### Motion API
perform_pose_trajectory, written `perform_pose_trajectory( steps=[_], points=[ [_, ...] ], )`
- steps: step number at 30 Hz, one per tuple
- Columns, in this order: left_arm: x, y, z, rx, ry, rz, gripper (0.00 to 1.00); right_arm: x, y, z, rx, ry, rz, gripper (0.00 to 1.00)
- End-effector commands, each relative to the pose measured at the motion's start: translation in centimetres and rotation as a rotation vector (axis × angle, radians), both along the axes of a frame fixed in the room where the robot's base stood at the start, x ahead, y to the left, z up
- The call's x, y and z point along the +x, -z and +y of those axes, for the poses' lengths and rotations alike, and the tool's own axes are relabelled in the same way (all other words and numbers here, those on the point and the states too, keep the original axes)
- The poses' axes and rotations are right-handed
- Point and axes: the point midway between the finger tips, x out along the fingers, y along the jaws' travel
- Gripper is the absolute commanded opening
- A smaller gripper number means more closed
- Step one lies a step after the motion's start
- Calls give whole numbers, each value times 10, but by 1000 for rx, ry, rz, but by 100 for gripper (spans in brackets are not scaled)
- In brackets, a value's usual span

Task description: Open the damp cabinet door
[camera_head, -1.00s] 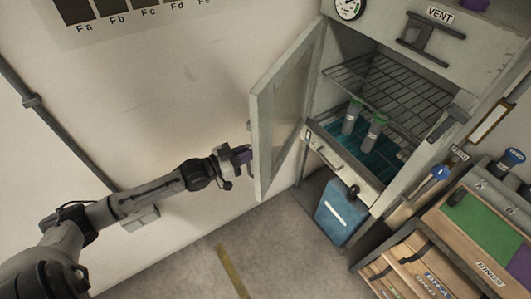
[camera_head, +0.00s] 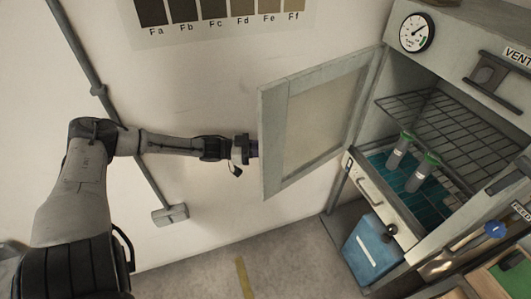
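The damp cabinet (camera_head: 458,22) stands at the right with its interior exposed. Its framed door (camera_head: 272,130) with a pale pane stands wide open, swung out to the left on its right-hand edge. My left gripper (camera_head: 254,149) is at the door's outer left edge. Its fingertips are hidden or too small to show whether they are shut or touch the door. My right gripper is not in view.
Inside the cabinet are a wire shelf (camera_head: 440,118) and two grey tubes with green tops (camera_head: 399,150) above a teal ribbed floor. A blue container (camera_head: 371,246) stands below. A wall box (camera_head: 170,215) and conduit are at left. Floor in front is clear.

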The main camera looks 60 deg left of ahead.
Motion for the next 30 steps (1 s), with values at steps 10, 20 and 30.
perform_pose_trajectory(
  steps=[10, 20, 30],
  points=[
    [-2, 3, 4, -4, 0, 10, 0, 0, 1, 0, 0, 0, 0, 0],
    [-1, 3, 4, -1, 1, 8, 31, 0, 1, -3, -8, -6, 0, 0],
    [-2, 1, 3, 0, 3, 4, 39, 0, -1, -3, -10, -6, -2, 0]
  ],
)
